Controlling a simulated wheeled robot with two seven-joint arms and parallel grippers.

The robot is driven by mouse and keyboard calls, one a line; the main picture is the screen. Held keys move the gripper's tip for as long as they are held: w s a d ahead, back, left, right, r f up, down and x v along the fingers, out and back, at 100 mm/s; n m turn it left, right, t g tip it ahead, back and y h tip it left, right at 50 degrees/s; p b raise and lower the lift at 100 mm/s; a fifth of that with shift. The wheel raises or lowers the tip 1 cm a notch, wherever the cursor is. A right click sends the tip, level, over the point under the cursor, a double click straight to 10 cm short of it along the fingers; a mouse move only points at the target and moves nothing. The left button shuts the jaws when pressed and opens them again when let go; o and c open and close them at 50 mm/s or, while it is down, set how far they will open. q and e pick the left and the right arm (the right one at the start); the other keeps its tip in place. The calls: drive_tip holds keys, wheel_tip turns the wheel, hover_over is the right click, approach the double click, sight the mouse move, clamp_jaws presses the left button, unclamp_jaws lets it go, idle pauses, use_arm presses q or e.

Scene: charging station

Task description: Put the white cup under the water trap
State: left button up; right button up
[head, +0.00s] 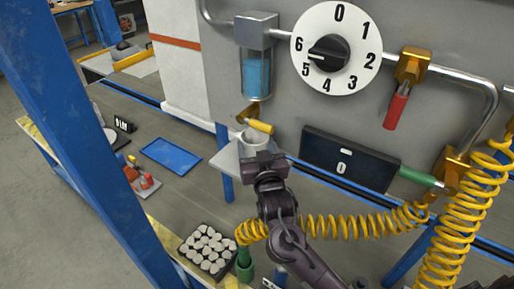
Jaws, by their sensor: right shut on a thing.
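The water trap (256,75) is a clear cylinder of blue water under a grey block on the panel. A brass drain valve with a yellow handle (260,126) is below it. The white cup (252,139) is upright just below the valve, over a small grey shelf (228,160). My right gripper (263,158) is in front of the cup and shut on it, covering its lower part. I cannot tell whether the cup touches the shelf. My left gripper is not in view.
The panel carries a large dial (336,47), a red-handled valve (397,107) and a black display (349,160). A blue post (95,125) is at left. A blue mat (171,155) lies on the table.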

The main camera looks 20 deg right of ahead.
drive_tip(key=o, duration=0.8)
drive_tip(key=shift+f, duration=0.1)
drive_tip(key=s, duration=0.4)
drive_tip(key=s+a+b, duration=0.1)
drive_tip(key=s, duration=0.3)
drive_tip(key=s+b, duration=0.1)
drive_tip(key=s, duration=0.3)
drive_tip(key=shift+a, duration=0.25)
